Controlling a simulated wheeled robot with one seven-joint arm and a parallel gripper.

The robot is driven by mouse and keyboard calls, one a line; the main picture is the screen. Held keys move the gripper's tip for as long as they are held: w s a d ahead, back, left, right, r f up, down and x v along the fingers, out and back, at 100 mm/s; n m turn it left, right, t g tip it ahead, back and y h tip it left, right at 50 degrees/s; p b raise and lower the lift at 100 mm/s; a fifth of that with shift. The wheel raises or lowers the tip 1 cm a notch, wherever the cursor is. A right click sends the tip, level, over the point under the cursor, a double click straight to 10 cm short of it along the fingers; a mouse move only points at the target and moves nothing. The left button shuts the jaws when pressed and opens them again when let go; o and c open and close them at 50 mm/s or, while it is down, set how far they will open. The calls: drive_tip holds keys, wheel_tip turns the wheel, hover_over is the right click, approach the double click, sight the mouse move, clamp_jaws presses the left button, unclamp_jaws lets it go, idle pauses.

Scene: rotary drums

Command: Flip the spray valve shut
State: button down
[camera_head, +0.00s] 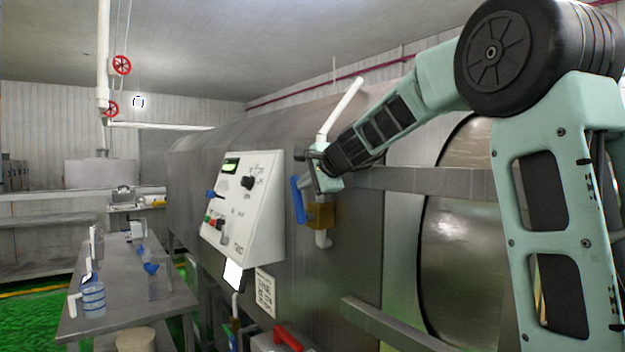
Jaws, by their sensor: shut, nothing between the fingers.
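The spray valve has a brass-coloured body (321,216) and a blue lever (298,201). It sits on a white pipe (346,106) in front of the steel drum. The lever hangs roughly upright, just left of the body. My gripper (318,176) is shut and empty, just above the valve body and close to the lever's upper end. Whether it touches the lever or the pipe I cannot tell. My gripper hides the pipe's middle part and the top of the valve.
A white control panel (240,205) with knobs and a lit display stands left of the valve. A horizontal steel rail (420,180) runs to the right. A red handle (288,338) is below. A steel table (125,285) with jugs stands at the left.

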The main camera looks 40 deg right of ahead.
sight(293, 184)
drive_tip(key=shift+w+f+b, duration=0.15)
drive_tip(key=shift+w+b, duration=0.2)
drive_tip(key=shift+w, duration=1.5)
drive_tip(key=shift+x, duration=1)
drive_tip(key=shift+w, duration=0.1)
drive_tip(key=shift+b, duration=0.35)
drive_tip(key=shift+s+f+b, duration=0.3)
drive_tip(key=shift+s+b, duration=0.4)
drive_tip(key=shift+r, duration=0.15)
